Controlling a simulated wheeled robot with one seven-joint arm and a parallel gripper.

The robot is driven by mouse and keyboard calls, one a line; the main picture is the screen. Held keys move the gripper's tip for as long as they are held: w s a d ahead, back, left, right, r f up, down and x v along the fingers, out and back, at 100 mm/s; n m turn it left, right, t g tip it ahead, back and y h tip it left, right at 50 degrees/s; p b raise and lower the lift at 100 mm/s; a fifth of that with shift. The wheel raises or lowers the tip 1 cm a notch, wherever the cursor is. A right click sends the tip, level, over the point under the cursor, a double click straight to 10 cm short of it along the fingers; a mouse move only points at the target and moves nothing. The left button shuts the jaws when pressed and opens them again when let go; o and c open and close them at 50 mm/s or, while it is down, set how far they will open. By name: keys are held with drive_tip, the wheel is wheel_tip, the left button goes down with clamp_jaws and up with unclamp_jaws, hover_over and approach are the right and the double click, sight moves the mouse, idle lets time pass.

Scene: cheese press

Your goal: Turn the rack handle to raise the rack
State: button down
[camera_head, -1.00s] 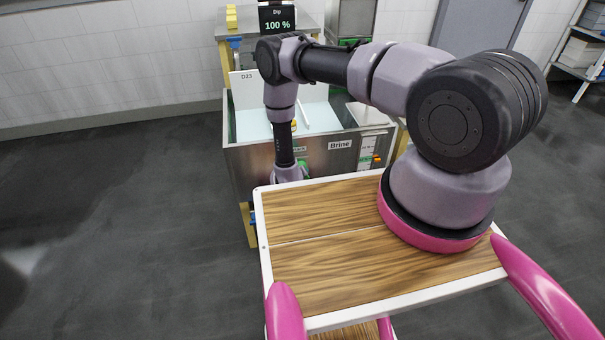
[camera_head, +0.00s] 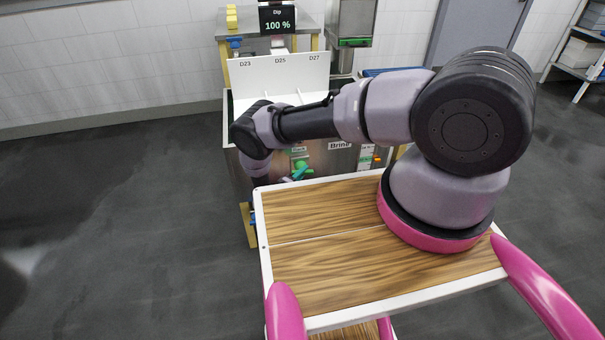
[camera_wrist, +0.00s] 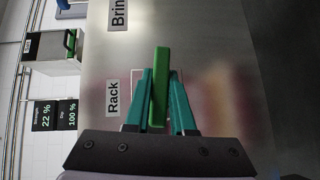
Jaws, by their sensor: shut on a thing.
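The green rack handle (camera_wrist: 160,85) is on the front of the steel brine tank (camera_wrist: 215,50), beside a label reading "Rack". In the wrist view my gripper (camera_wrist: 160,100) has its two teal fingers on either side of the handle and is shut on it. The handle lies in line with the fingers. In the head view the handle (camera_head: 300,170) and my gripper (camera_head: 292,178) are at the tank front, partly hidden by my arm. The white rack (camera_head: 280,78) with labels D23, D25 and D27 stands above the tank's rim.
A "Dip" display (camera_head: 277,18) reading 100 % stands behind the tank. A wooden-topped cart surface (camera_head: 330,250) lies in front of the tank. Dark floor (camera_head: 110,220) at the left is clear. A shelf (camera_head: 582,55) stands at the far right.

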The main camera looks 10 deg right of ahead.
drive_tip(key=shift+n+t+h, duration=0.3)
drive_tip(key=shift+n, duration=0.1)
idle(0.4)
drive_tip(key=c, duration=0.8)
unclamp_jaws()
drive_tip(key=shift+o, duration=0.2)
drive_tip(key=v, duration=1)
drive_tip(key=shift+s+a, duration=0.25)
drive_tip(key=shift+s, duration=0.05)
drive_tip(key=shift+f, duration=0.15)
